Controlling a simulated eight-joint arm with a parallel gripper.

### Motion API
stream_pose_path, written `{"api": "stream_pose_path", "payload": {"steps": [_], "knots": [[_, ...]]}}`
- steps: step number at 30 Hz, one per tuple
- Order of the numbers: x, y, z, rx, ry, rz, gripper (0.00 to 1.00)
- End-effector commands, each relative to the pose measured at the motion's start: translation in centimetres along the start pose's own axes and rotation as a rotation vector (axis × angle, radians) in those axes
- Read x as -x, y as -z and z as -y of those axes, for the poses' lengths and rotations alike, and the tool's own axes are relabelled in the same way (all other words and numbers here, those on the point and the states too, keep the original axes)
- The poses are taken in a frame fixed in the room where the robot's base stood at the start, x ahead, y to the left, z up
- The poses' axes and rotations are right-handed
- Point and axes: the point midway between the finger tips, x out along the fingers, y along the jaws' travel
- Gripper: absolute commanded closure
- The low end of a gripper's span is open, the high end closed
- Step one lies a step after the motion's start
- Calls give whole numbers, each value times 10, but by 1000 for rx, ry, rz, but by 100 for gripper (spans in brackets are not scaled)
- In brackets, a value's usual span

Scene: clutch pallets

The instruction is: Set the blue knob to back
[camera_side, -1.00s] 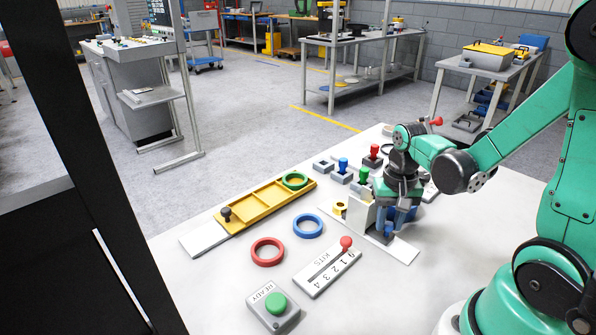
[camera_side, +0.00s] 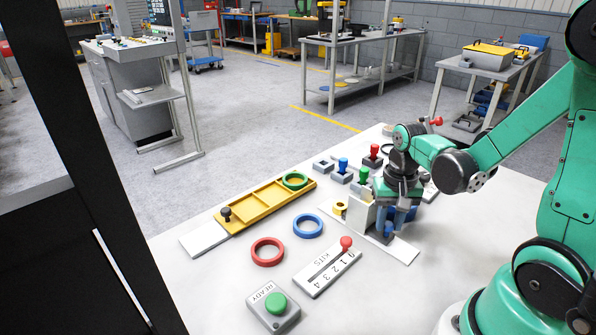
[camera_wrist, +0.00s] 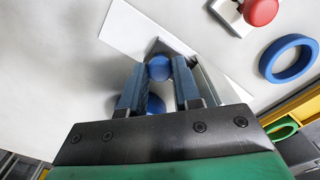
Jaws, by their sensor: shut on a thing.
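In the side view, my gripper (camera_side: 392,222) points down at the white plate (camera_side: 403,250), just right of a pale upright block. In the wrist view, my gripper (camera_wrist: 158,78) has its two fingers on either side of a round blue knob (camera_wrist: 158,67), shut on it. A second blue rounded part (camera_wrist: 155,104) shows between the fingers, closer to the wrist. The blue knob (camera_side: 388,229) is mostly hidden by the fingers in the side view. I cannot tell its exact setting.
A yellow tray (camera_side: 240,224) with a green ring (camera_side: 294,181) lies to the left. A blue ring (camera_side: 308,226), red ring (camera_side: 267,251), KITS slider (camera_side: 328,274) and READY button (camera_side: 275,304) are in front. Colored pegs on small blocks stand behind my gripper.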

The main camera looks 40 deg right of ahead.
Motion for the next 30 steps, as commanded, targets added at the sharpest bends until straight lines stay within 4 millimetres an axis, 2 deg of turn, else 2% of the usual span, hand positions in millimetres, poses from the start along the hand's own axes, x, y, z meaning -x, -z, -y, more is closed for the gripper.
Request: {"api": "stream_pose_path", "payload": {"steps": [12,22,30], "knots": [[0,-1,-1,-1,0,0,100],[0,-37,-38,-5,-1,0,100],[0,-45,-45,-1,-5,3,100]]}}
